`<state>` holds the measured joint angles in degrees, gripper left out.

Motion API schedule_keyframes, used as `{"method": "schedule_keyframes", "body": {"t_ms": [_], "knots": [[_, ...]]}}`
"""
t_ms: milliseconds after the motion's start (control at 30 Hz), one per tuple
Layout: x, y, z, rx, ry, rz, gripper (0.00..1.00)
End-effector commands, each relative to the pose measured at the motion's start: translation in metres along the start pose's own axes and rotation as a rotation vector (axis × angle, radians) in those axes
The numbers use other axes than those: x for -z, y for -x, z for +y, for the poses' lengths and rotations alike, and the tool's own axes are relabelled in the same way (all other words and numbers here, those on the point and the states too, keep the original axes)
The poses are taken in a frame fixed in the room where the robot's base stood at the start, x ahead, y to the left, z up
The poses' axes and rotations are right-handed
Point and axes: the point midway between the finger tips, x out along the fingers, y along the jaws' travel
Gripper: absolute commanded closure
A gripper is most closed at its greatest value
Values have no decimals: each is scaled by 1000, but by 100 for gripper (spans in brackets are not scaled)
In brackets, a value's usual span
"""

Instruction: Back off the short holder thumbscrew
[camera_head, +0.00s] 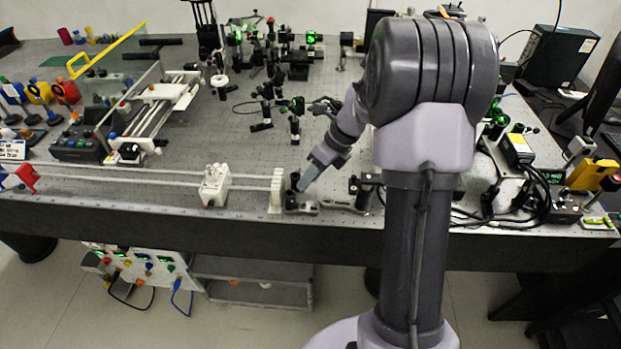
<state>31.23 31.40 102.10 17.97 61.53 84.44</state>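My gripper (303,184) reaches down and to the left over the near part of the bench (130,198). Its tip is at a short black post holder (291,199) that stands upright on a metal base (312,208). The tip overlaps the holder's right side in this view. I cannot tell whether it touches the holder. The thumbscrew is too small to make out, or is hidden by the gripper. The finger gap is not clear, so I cannot tell whether the gripper is open or shut.
A white block carriage (214,186) sits on a rail at left, ending at a white upright plate (276,190). Another black holder (358,194) stands right of the gripper. Optic mounts (295,119) with green lights stand behind. The bench's front edge is close.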

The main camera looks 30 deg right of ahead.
Motion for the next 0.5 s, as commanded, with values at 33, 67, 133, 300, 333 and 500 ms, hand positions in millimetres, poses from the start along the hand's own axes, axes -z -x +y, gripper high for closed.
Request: {"method": "schedule_keyframes", "body": {"t_ms": [33,67,133,300,333,500], "knots": [[0,0,0,0,0,0,63],[0,0,0,0,0,0,63],[0,1,0,0,0,0,71],[0,1,0,0,0,0,100],[0,1,0,0,0,0,100],[0,1,0,2,1,0,100]]}}
